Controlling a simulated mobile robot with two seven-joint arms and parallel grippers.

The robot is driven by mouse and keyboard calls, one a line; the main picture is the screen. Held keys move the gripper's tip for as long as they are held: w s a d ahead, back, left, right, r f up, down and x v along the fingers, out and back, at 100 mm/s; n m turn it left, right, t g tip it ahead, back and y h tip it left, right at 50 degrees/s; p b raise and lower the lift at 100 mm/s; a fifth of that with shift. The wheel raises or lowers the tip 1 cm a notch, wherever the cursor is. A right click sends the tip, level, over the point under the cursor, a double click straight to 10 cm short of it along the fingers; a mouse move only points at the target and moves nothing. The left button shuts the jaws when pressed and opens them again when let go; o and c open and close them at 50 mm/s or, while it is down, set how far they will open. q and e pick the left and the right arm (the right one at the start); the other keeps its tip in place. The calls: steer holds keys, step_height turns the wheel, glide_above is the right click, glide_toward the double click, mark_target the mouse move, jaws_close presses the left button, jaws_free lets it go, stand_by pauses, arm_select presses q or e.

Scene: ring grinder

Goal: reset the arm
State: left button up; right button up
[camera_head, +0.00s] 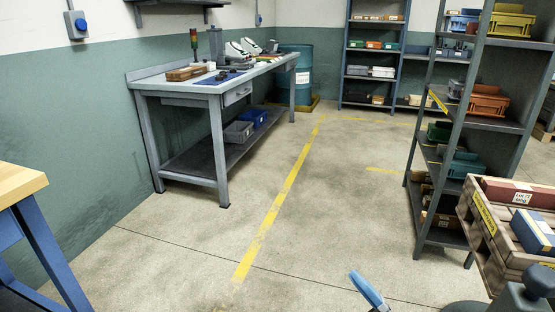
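Neither of my grippers can be made out in the head view. A dark grey rounded shape shows at the bottom right edge and may be a link of my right arm. No fingers show on it. A small blue and white piece (369,291) sticks up at the bottom edge, right of the middle. I cannot tell what it belongs to. No part that I can name as my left arm shows.
A grey workbench (262,70) with tools stands along the left wall. A wooden-topped blue table (20,184) is at near left. Shelving with bins (460,125) and a wooden crate (490,240) of boxes stand right. The middle floor (330,205), with yellow lines, is clear.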

steer(key=s+d+f+m+t+h, duration=0.1)
steer(key=d+f+m+h, duration=0.4)
steer(key=m+h, duration=0.7)
arm_select(q)
steer(key=s+a+r+g+y+p, duration=0.4)
steer(key=a+r+g+y+p, duration=0.2)
steer(key=p, duration=3.2)
steer(key=shift+a+r, duration=0.65)
steer(key=shift+a, duration=0.35)
arm_select(e)
steer(key=s+d+r+m+g+h, duration=0.3)
steer(key=s+d+r+m+g, duration=0.1)
steer(key=d+r+g, duration=0.1)
steer(key=shift+s+d+g, duration=0.3)
steer(key=shift+d+g, duration=0.4)
steer(key=shift+d, duration=0.3)
